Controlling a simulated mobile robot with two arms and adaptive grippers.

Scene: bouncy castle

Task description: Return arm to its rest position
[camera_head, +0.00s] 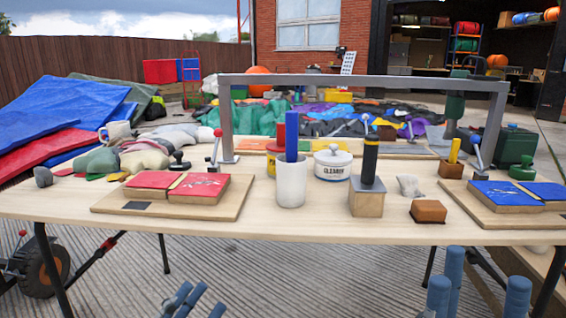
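My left gripper (200,298) is at the bottom edge, left of centre, in front of and below the table's front edge. Its blue-grey fingers show small gaps between them and nothing held; the rest is cut off by the frame. My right gripper (485,283) is at the bottom right, also in front of the table. Its thick blue fingers stand up with a wide, empty gap. Neither gripper appears to touch anything. The arms behind both grippers are out of frame.
The wooden table (270,229) spans the view. Near its front are a red-pad board (115,203), white cup (291,184), cleaner tub (333,165), black-handled tool in a block (366,197), brown block (428,211) and blue-pad board (490,213). A grey frame (360,81) arches behind.

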